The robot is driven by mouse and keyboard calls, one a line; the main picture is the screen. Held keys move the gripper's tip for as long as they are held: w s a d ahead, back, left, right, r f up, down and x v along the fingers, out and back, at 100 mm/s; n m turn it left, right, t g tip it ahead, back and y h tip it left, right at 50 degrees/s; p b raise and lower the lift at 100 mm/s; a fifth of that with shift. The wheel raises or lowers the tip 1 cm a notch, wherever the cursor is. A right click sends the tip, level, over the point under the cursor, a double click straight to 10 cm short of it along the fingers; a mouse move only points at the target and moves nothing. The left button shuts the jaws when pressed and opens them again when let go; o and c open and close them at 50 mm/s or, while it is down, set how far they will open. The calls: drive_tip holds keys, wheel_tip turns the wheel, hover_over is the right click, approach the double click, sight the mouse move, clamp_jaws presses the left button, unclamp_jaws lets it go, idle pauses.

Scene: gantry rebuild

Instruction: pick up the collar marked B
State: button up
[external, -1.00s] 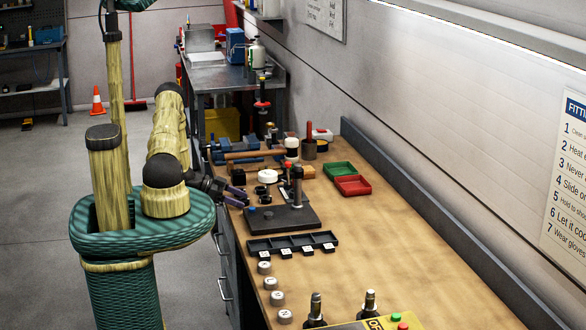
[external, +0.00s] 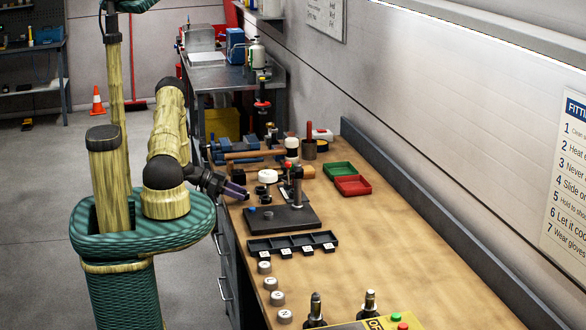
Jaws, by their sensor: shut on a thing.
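My gripper (external: 245,192) is at the left edge of the workbench, beside a dark fixture plate (external: 290,218) with an upright post. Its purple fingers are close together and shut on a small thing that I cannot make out. No letter B can be read, so I cannot tell which piece is the collar marked B. Small dark ring-like pieces (external: 262,189) lie just right of the fingers.
A black slotted tray (external: 262,245) with white labels lies nearer than the plate. Green (external: 338,170) and red (external: 352,186) trays sit to the right. A mallet (external: 255,154) and a blue vise (external: 222,147) are behind.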

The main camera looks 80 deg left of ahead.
wheel_tip(320, 180, up, 8)
drive_tip(key=shift+f+b, duration=0.1)
drive_tip(key=shift+b, duration=0.55)
